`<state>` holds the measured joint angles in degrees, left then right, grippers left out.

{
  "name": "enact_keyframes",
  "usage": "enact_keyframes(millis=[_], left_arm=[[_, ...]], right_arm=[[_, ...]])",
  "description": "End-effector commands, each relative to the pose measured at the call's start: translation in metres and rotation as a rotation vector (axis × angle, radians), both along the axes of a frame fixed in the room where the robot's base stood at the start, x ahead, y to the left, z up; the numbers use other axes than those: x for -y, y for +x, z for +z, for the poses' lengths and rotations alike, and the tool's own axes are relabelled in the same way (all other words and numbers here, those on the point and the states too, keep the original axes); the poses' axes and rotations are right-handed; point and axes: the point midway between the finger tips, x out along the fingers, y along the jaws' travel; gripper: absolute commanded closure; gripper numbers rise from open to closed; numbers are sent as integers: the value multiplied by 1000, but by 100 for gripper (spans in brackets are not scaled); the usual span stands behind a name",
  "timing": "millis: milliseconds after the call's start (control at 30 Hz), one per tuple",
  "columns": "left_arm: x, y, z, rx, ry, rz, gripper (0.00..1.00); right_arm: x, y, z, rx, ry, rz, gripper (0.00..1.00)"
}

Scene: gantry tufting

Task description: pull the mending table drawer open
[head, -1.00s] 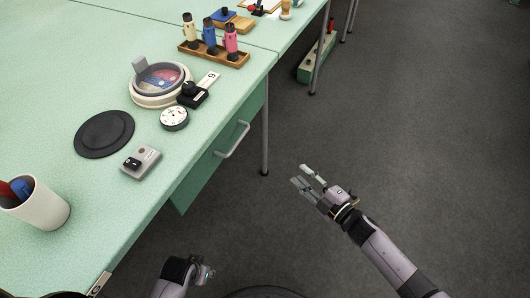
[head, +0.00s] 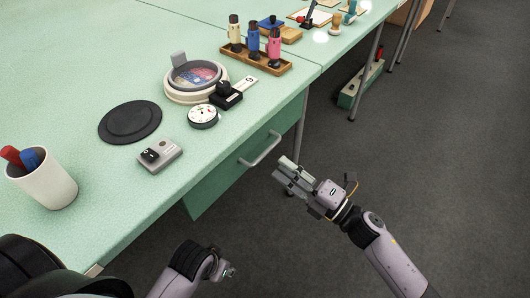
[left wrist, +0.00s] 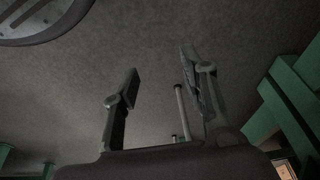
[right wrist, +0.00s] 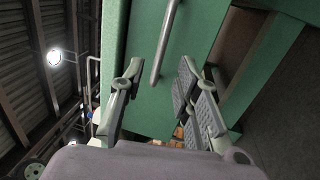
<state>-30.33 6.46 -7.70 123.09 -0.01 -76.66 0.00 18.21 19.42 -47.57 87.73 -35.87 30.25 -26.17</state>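The mending table (head: 90,85) is pale green and fills the left of the head view. Its green drawer (head: 212,190) hangs under the front edge, with a light metal bar handle (head: 262,150). The drawer front looks closed. My right gripper (head: 282,172) is open and empty, just to the right of the handle and apart from it. In the right wrist view the handle (right wrist: 165,45) shows beyond and between the open fingers. My left gripper (left wrist: 155,85) is open and empty in the left wrist view; in the head view it is low, by the table's front.
On the table are a white pen cup (head: 45,185), a black disc (head: 130,121), a grey switch box (head: 160,155), a round dial (head: 203,116) and a wooden rack of bottles (head: 256,58). A table leg (head: 300,130) stands beyond the drawer.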

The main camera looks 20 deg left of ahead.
Motion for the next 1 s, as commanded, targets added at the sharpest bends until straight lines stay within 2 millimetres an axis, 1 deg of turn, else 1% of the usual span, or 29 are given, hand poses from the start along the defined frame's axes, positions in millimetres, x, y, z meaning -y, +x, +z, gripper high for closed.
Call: enact_keyframes(millis=[33,200,400,533,767,1000], left_arm=[[0,0,1,2,0,0,60],[0,0,6,3,-1,1,60],[0,0,13,9,-1,2,60],[0,-2,15,6,-1,3,60],[0,-4,15,4,-1,3,60],[-1,-4,14,3,-1,3,60]], right_arm=[[-12,3,3,2,2,3,70],[-41,14,9,1,2,2,70],[-60,22,12,-1,1,0,70],[-64,23,12,-1,-1,0,70],[-65,23,13,-1,-1,0,70],[-65,23,13,-1,0,0,86]])
